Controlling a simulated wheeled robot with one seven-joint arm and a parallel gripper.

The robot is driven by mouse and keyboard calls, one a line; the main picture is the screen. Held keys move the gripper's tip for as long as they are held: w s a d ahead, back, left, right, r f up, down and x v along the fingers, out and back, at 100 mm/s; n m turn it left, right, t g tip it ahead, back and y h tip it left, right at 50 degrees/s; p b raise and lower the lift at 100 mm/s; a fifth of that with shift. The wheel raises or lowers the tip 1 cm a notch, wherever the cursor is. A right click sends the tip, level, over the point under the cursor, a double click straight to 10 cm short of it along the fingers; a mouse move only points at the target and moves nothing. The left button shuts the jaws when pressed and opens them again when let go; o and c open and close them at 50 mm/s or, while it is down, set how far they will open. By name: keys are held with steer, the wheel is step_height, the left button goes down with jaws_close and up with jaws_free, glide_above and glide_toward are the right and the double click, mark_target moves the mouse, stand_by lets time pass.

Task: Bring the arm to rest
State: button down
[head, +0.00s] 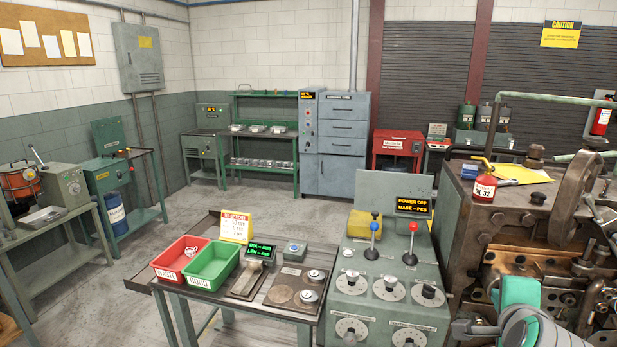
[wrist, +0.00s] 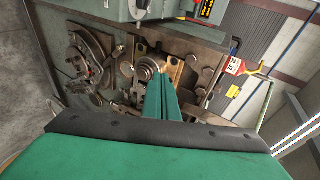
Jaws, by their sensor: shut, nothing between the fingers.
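My gripper (wrist: 160,78) shows in the wrist view with its green fingers together and nothing between them. It points at the worn metal face of the spring coiler (wrist: 190,78), in front of a round brass-coloured fitting. I cannot tell whether the fingertips touch it. In the head view the coiler (head: 505,195) stands at the right, and my grey and green arm is in front of it at the lower right edge. The fingertips are not clear there.
A control console (head: 385,285) with levers and dials stands left of the coiler; its display reads power off. Left of it, a bench holds a red bin (head: 178,262) with a ring-like item and a green bin (head: 212,268). A red oil can (head: 484,187) stands on the coiler. Floor is clear behind.

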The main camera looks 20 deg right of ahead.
steer(key=w+a+f+n+t, duration=0.1)
steer(key=w+a+f+n, duration=0.15)
steer(key=a+f, duration=0.4)
steer(key=w+a+f+n, duration=0.1)
steer(key=a+f+n, duration=0.25)
steer(key=f, duration=0.55)
steer(key=w+a+f+n+t, duration=0.1)
steer(key=w+a+f+n, duration=0.15)
steer(key=a+f, duration=0.4)
steer(key=s+a+f+n+t+y, duration=0.1)
steer(key=s+a+f+n+y, duration=0.15)
steer(key=a+f+n, duration=0.4)
steer(key=s+a+f+n+t+y, duration=0.1)
steer(key=s+a+f+n, duration=0.1)
steer(key=s+a+f, duration=0.3)
steer(key=s+a+n+y, duration=0.1)
steer(key=s+a+n, duration=0.15)
steer(key=a, duration=0.35)
steer(key=s+a+f+n+t+y, duration=0.1)
steer(key=s+a+f, duration=0.25)
steer(key=a, duration=0.25)
steer(key=s+a+r+n+y, duration=0.1)
steer(key=s+a+r+n, duration=0.1)
steer(key=s+a, duration=0.2)
steer(key=s+a+r+n+t+y, duration=0.1)
steer(key=s+a, duration=0.4)
steer(key=s, duration=0.6)
steer(key=shift+a+r+n+y, duration=0.3)
steer(key=shift+r+n+y, duration=0.25)
steer(key=shift+n, duration=0.4)
